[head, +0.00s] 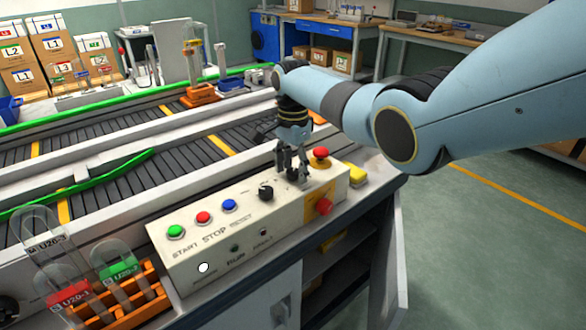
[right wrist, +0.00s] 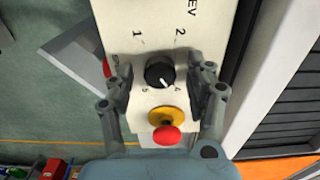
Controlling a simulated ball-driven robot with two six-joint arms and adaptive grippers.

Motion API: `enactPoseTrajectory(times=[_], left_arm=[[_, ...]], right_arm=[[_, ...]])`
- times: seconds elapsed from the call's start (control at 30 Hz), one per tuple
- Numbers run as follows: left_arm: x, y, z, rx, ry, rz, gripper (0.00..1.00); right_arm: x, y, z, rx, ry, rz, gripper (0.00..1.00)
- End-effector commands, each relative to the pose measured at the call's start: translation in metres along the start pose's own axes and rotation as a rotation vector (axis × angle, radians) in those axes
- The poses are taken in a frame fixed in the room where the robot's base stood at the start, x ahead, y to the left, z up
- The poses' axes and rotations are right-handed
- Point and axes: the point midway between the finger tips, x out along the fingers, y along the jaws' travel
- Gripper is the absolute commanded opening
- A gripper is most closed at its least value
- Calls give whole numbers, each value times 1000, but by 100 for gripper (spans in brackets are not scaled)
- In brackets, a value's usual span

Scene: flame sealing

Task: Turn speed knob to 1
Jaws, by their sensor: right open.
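A beige control panel (head: 205,250) runs along the conveyor's front. A black numbered knob (right wrist: 160,72) shows in the right wrist view, with marks 1 and 2 on its far side and 4 on its near side. Its white pointer line points toward the 4. My right gripper (right wrist: 161,92) is open, one finger on each side of the knob, with gaps between. In the head view the right gripper (head: 292,168) points down over this knob, which it partly hides. My left gripper is not in view.
A red mushroom button (right wrist: 166,135) on a yellow base sits close to the knob. Another black knob (head: 266,191) and green (head: 175,231), red and blue buttons lie left on the panel. An orange rack (head: 140,300) of tubes stands front left.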

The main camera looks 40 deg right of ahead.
Motion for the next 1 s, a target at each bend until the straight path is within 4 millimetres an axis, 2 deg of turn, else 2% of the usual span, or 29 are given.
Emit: enactPoseTrajectory(times=[0.13, 0.17, 0.57, 0.83, 1.0], left_arm=[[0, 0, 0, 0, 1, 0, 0], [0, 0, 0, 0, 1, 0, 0], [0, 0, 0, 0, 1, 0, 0], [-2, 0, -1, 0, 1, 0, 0], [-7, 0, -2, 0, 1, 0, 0]], right_arm=[[0, 0, 0, 0, 0, -1, 55], [-1, 0, 0, 0, 0, 0, 52], [-1, 0, 0, 0, 0, -1, 0], [-1, 0, 0, -26, 0, 0, 0], [-2, -1, 0, -99, 0, -2, 0]])
